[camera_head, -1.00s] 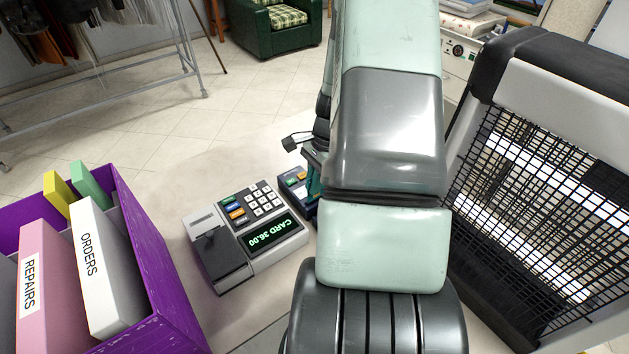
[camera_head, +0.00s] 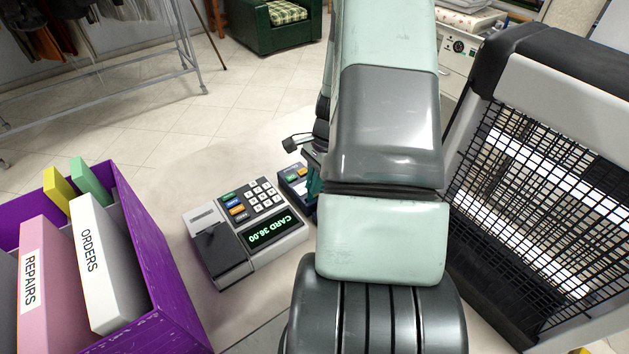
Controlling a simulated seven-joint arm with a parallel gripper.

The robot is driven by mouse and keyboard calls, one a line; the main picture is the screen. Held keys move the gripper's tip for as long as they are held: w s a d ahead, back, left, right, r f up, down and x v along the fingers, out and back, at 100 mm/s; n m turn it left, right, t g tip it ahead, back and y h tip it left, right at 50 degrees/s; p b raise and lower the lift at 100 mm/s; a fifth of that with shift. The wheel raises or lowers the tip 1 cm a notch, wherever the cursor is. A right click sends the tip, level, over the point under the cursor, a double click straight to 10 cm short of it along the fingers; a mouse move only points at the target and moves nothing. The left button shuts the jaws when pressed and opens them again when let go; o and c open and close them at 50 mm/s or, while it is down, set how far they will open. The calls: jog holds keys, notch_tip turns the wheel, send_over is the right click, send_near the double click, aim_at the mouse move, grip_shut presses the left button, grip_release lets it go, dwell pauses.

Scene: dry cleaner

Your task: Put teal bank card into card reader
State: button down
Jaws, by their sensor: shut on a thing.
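The card reader (camera_head: 294,178), a small dark blue device with coloured keys, stands on the counter just right of the till, its right side hidden behind my arm. A narrow teal piece, which looks like the teal bank card (camera_head: 314,182), shows upright at the reader's right edge. I cannot tell whether it is in the slot.
A grey till (camera_head: 285,240) reading "CARD 36.00" stands left of my arm. A purple box (camera_head: 150,255) of labelled folders is at the left. A black mesh panel in a grey frame (camera_head: 480,110) stands close on the right. Bare counter lies between box and till.

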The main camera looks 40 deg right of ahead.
jog(key=shift+f, duration=1.05)
dwell(0.5)
jog(key=c, duration=1.2)
grip_release()
jog(key=shift+r, duration=0.1)
jog(key=shift+r, duration=2.9)
